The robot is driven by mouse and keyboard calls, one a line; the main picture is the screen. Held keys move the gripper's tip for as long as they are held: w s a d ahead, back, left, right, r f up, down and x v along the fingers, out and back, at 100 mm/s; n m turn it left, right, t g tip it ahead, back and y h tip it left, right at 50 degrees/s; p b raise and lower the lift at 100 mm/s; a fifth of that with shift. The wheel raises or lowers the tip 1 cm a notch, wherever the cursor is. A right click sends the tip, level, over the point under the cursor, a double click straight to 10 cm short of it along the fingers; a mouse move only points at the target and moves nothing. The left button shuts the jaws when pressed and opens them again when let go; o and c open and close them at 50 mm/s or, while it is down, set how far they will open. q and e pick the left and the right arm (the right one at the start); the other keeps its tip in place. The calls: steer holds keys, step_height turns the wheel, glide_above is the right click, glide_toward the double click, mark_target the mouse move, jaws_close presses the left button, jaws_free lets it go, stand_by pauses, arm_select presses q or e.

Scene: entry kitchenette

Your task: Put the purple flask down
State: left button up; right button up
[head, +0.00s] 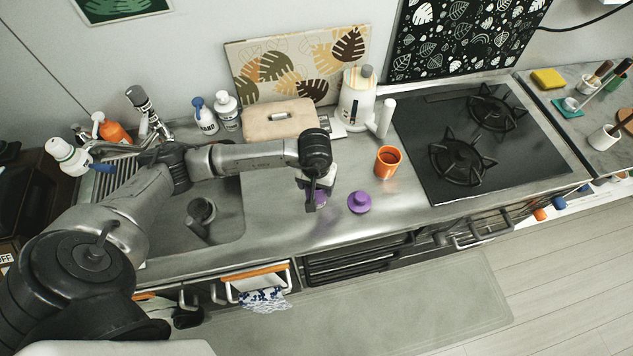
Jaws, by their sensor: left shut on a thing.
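My left gripper (313,198) reaches in from the left and points down over the steel counter (285,218), right of the sink. It is shut on the purple flask (320,196), which is mostly hidden behind the fingers; only small purple patches show. I cannot tell whether the flask touches the counter. A separate purple piece (360,202), round with a knob like a lid, lies on the counter just right of the gripper. My right gripper is not in view.
An orange cup (387,162) stands right of the purple piece, with the black gas hob (430,120) beyond. A beige box (280,122) and a white appliance (357,97) stand behind. The sink (215,220) is left. Bare counter lies along the front edge.

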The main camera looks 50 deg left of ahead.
arm_select(q)
steer(key=shift+w, duration=0.1)
steer(key=shift+f, duration=0.15)
steer(key=o, duration=1)
steer(key=shift+r, duration=0.5)
steer(key=shift+r+b, duration=1.5)
steer(key=shift+r, duration=4.1)
